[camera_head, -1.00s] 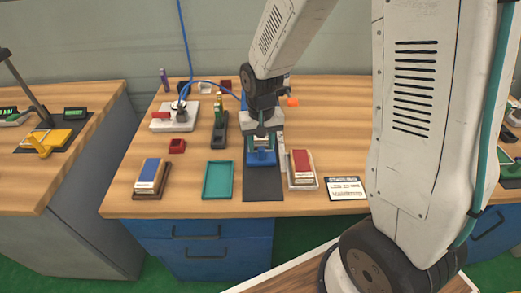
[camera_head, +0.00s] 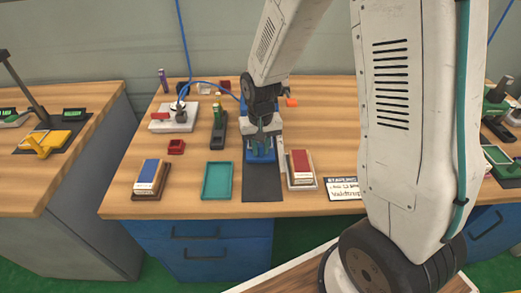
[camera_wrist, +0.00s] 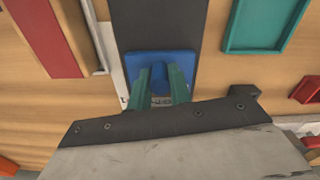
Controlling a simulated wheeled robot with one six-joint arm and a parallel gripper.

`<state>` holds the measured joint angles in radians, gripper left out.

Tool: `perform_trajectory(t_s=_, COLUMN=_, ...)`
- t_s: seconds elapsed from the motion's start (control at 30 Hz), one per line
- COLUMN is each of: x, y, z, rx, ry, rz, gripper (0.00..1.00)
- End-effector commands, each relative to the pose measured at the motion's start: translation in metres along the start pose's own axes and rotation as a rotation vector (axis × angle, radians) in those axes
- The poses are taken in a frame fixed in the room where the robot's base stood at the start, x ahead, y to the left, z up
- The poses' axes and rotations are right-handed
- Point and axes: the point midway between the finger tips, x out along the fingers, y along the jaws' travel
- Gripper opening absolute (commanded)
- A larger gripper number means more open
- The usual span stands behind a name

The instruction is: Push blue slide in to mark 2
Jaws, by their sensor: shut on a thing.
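The blue slide (camera_head: 260,157) sits on a dark strip (camera_head: 263,184) in the middle of the wooden table. In the wrist view the blue slide (camera_wrist: 187,60) shows a raised round knob (camera_wrist: 159,78). My gripper (camera_head: 261,145) is over the slide, with its green fingers (camera_wrist: 162,72) on either side of the knob, shut on it. A pale strip with dark print shows beside and under the slide in the wrist view, mostly hidden by the slide and my fingers. I cannot read mark 2.
A teal tray (camera_head: 217,181) lies left of the strip, and a red-topped block (camera_head: 301,164) lies close on its right. A blue-topped block (camera_head: 149,177), a small red box (camera_head: 176,147) and a dark stand (camera_head: 219,132) are further left. A printed card (camera_head: 344,188) lies right.

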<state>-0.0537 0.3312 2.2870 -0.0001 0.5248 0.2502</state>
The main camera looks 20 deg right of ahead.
Motion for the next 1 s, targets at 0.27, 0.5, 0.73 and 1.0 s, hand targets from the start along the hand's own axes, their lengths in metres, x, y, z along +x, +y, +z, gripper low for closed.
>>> perform_trajectory(t_s=0.27, x=0.0, y=0.003, z=-0.014, rx=0.0, ry=0.002, rz=0.0, gripper=0.0)
perform_trajectory(t_s=0.5, x=0.0, y=0.003, z=-0.014, rx=0.0, ry=0.002, rz=0.0, gripper=0.41)
perform_trajectory(t_s=0.73, x=-0.002, y=0.003, z=-0.014, rx=0.0, ry=0.002, rz=-0.001, gripper=0.41)
perform_trajectory(t_s=1.0, x=-0.041, y=0.002, z=-0.016, rx=0.0, ry=0.007, rz=-0.002, gripper=0.41)
